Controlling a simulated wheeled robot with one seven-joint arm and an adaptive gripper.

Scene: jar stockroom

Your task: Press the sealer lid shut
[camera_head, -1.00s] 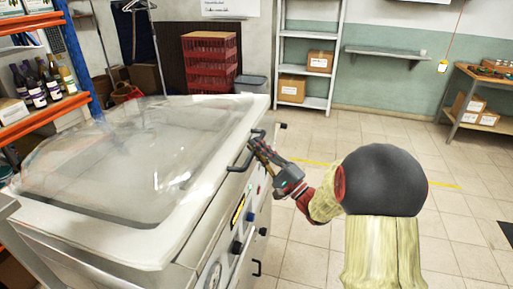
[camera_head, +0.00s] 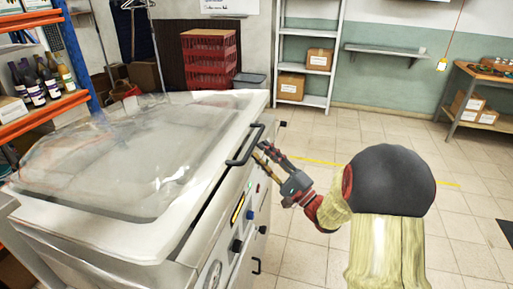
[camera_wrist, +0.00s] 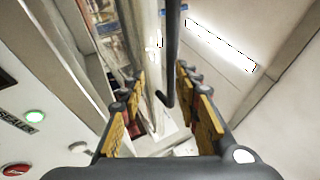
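The sealer lid (camera_head: 215,155) is a clear dome in a pale frame on top of the steel sealer (camera_head: 215,235) at left. A dark gap shows between the lid's front edge and the sealer body. A dark handle (camera_head: 247,147) sticks out from the lid's front edge; it also shows in the wrist view (camera_wrist: 173,45). My gripper (camera_head: 263,152) is just below and right of the handle in the head view. Its fingers (camera_wrist: 160,100) are apart with nothing gripped in the wrist view. The handle's bar lies ahead, between the finger lines; contact cannot be told.
The sealer's front panel carries knobs and a green light (camera_wrist: 36,116). An orange-edged shelf (camera_head: 45,105) with bottles stands at left. Red crates (camera_head: 208,58) and a grey rack (camera_head: 306,50) are at the back. The tiled floor at right is open.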

